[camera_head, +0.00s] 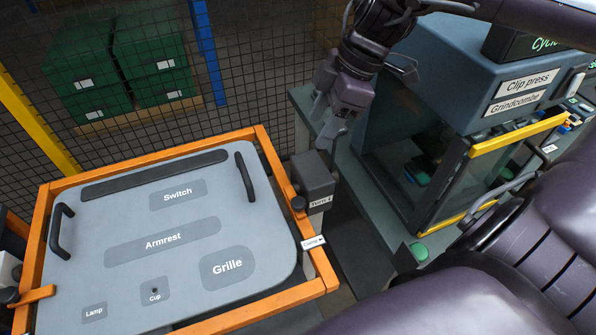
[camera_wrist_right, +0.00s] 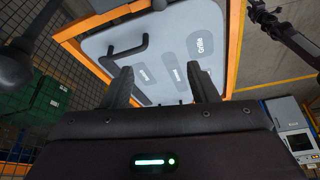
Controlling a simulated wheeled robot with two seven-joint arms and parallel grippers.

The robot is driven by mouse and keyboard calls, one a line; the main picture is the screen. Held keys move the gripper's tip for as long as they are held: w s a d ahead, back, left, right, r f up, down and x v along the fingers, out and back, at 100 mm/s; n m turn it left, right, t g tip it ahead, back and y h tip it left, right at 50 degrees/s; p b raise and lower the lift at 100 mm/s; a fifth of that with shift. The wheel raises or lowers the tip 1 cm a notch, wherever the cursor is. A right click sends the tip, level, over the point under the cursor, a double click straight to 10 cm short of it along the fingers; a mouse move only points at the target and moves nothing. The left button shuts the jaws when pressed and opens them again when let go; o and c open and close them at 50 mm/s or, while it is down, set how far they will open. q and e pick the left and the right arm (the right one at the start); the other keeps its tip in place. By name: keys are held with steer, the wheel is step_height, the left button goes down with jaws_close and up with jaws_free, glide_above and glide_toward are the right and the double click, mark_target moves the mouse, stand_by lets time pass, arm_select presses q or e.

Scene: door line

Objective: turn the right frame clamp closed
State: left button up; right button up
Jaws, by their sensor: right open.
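The right frame clamp (camera_head: 298,203) is an orange arm with a dark knob at the right side of the orange frame (camera_head: 262,137). Its arm appears to lie along the frame edge rather than across the grey panel (camera_head: 120,215). My right gripper (camera_head: 325,122) is open and empty, pointing down, above and a little right of the clamp, apart from it. In the right wrist view its two fingers (camera_wrist_right: 163,84) stand apart with the panel (camera_wrist_right: 155,60) beyond. I cannot clearly pick out the clamp there. My left gripper is not in the head view.
A grey post (camera_head: 312,172) stands just right of the clamp, with a white tag (camera_head: 313,243) below. A left clamp (camera_head: 28,296) crosses the frame's left edge. The clip press (camera_head: 450,75) stands at right. Mesh fencing (camera_head: 255,65) and green crates (camera_head: 150,50) are behind.

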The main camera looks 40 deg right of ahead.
steer(key=b, duration=1.2)
glide_toward(300, 201)
steer(key=shift+x, duration=3.95)
jaws_close()
